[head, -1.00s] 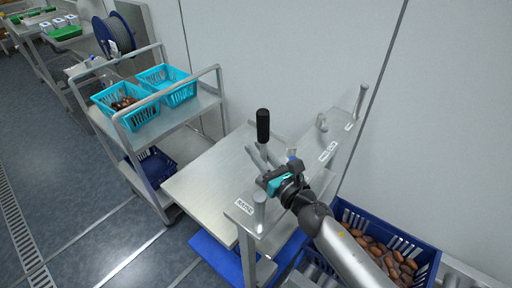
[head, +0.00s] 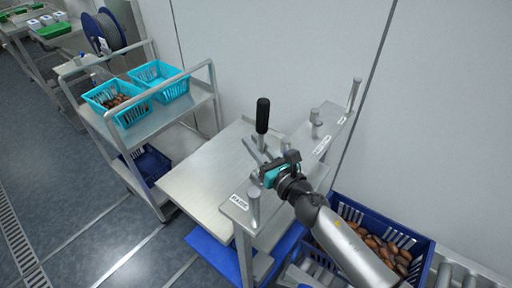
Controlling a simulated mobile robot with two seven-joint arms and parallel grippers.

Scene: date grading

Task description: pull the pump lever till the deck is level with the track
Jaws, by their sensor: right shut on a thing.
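The pump lever (head: 262,114) has a black grip on a metal stem and stands nearly upright in the middle of the head view. My right gripper (head: 257,149) comes from the lower right and is shut on the lever's stem, below the black grip. Its wrist hides the lever's foot. The deck (head: 203,176) is a bare, flat metal plate left of the lever. The track (head: 470,279), with metal rollers, shows at the lower right. I cannot tell the height gap between deck and track. My left gripper is not in view.
A narrow metal panel (head: 283,177) with labels and upright posts runs beside my right arm. A blue crate of dates (head: 427,262) stands at the lower right. A cart (head: 150,122) with turquoise baskets stands left of the deck. A wall is behind.

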